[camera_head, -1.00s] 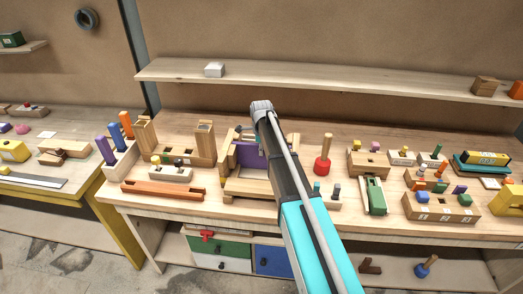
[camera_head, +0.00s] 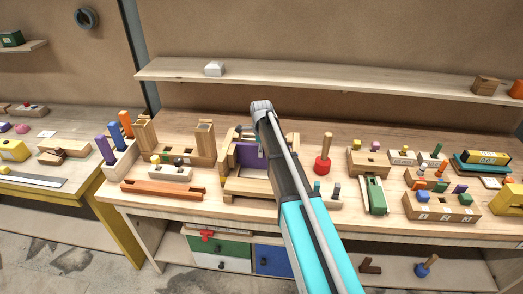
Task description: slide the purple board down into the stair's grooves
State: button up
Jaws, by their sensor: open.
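The purple board (camera_head: 246,155) stands upright in the light wooden stair frame (camera_head: 247,187) in the middle of the workbench. My arm crosses in front of its right side and hides part of both. I cannot tell how deep the board sits in the grooves. The arm rises from the lower right, and its top joint is above and behind the stair. My gripper is hidden behind the arm and cannot be made out.
Left of the stair are a slotted wooden block (camera_head: 178,174) and a long orange-brown tray (camera_head: 163,190). A red peg stand (camera_head: 323,160) is to the right, with several small blocks and holders beyond it. A shelf (camera_head: 350,83) runs along the wall behind.

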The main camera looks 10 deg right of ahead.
notch_tip(320, 180, up, 14)
jog(key=p, duration=1.3)
jog(key=shift+p, duration=0.4)
jog(key=shift+s, duration=0.1)
dwell(0.6)
jog(key=s+f+n+b, duration=0.4)
jog(key=s+n, duration=0.6)
jog(key=s, duration=0.4)
jog(key=s+d+f+n+b, duration=0.1)
jog(key=s+f+n+b, duration=0.3)
jog(key=s+n, duration=0.7)
jog(key=s, duration=0.4)
jog(key=shift+f, duration=0.2)
jog(key=shift+c, duration=0.6)
